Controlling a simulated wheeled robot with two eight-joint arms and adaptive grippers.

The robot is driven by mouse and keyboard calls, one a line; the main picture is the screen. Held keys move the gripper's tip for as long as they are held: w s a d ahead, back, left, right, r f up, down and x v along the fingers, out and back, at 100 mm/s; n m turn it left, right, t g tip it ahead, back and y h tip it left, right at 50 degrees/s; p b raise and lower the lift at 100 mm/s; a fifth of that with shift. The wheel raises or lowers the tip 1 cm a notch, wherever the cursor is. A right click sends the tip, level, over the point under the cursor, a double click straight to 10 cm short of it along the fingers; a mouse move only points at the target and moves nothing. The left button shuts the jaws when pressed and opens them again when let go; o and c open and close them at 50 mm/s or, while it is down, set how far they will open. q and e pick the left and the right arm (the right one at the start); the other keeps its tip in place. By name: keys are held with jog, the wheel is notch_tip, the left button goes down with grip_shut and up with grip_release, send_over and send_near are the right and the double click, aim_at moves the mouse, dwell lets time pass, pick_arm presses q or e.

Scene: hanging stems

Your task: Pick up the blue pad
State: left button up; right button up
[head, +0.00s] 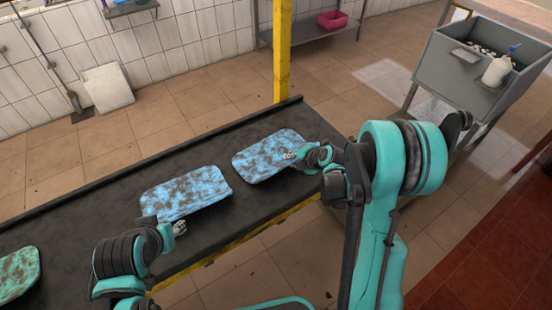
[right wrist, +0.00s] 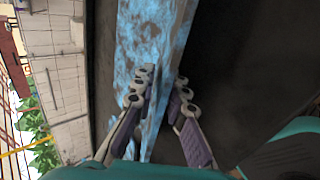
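Two blue pads mottled with brown lie on a long black surface in the head view, a left one (head: 186,192) and a right one (head: 266,155). My right gripper (head: 294,154) is at the right edge of the right pad. In the right wrist view its two fingers (right wrist: 163,98) are spread apart. A blue pad (right wrist: 150,40) reaches down between them; the left finger overlaps its mottled face and the right finger stands clear of it. My left gripper (head: 179,228) is at the near edge of the left pad, too small to tell whether its fingers are closed.
A green mottled pad (head: 17,273) lies at the far left of the black surface (head: 120,195). A yellow post (head: 282,50) rises behind its far edge. A grey sink (head: 478,65) with a white bottle (head: 496,70) stands at the right. Bare surface separates the pads.

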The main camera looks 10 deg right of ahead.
jog(key=x, duration=0.3)
jog(key=shift+f+b, duration=0.15)
jog(key=shift+b, duration=0.25)
pick_arm(q)
jog(key=shift+f, duration=0.75)
pick_arm(e)
jog(key=shift+c, duration=0.3)
grip_shut()
jog(key=shift+r, duration=0.3)
jog(key=r+p, duration=0.1)
jog(key=r, duration=0.1)
jog(key=d+r+p, duration=0.1)
jog(key=r+p, duration=0.1)
jog(key=shift+w+r, duration=0.25)
jog(key=shift+r, duration=0.15)
pick_arm(q)
notch_tip(320, 180, up, 6)
jog(key=p, duration=0.3)
jog(key=shift+r, duration=0.15)
pick_arm(e)
jog(key=w+d+r, duration=0.4)
jog(key=d+r, duration=0.1)
jog(key=d, duration=0.4)
jog(key=shift+d+r, duration=0.25)
jog(key=shift+r, duration=0.15)
jog(key=shift+w, duration=0.15)
